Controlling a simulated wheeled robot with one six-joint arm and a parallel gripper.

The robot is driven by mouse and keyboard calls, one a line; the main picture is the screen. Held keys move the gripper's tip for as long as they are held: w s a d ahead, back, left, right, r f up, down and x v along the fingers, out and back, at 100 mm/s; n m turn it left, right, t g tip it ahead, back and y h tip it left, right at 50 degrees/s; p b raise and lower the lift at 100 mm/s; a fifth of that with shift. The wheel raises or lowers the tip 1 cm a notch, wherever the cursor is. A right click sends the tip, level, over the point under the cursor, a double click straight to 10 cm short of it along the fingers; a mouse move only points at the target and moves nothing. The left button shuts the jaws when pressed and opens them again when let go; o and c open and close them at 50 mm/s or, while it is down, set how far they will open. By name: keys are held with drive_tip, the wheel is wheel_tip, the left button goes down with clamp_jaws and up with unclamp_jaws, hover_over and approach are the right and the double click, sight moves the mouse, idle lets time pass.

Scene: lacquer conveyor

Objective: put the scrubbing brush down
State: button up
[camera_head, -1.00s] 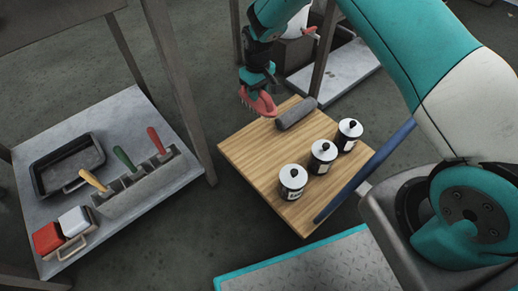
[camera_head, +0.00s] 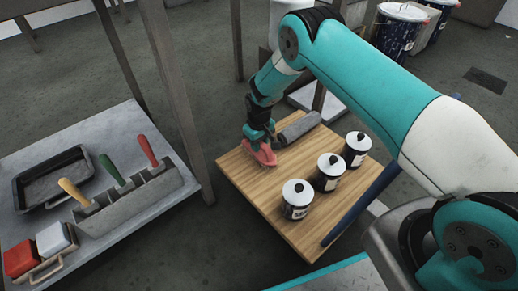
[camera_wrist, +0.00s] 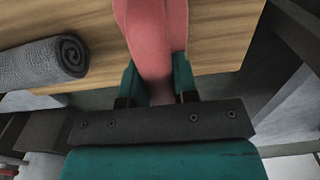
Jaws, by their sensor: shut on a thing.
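The scrubbing brush (camera_head: 262,155) has a pink-red body. It is at the far left part of the wooden board (camera_head: 247,184), low over it or touching it; I cannot tell which. My gripper (camera_head: 258,140) is shut on the brush from above. In the wrist view the brush's pink body (camera_wrist: 152,40) runs between the two teal fingers of my gripper (camera_wrist: 158,85), with the wood grain behind it. Its bristles are hidden in the wrist view.
A rolled grey cloth (camera_head: 299,128) lies right of the brush; it also shows in the wrist view (camera_wrist: 45,62). Several lidded tins stand along the board, one at the front (camera_head: 297,200). The board's left front is bare. A grey shelf (camera_head: 95,245) with tools stands left.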

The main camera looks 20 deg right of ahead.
drive_tip(key=shift+f, duration=0.65)
drive_tip(key=shift+f, duration=0.2)
drive_tip(key=o, duration=0.8)
drive_tip(key=shift+o, duration=0.2)
drive_tip(key=shift+r, duration=0.1)
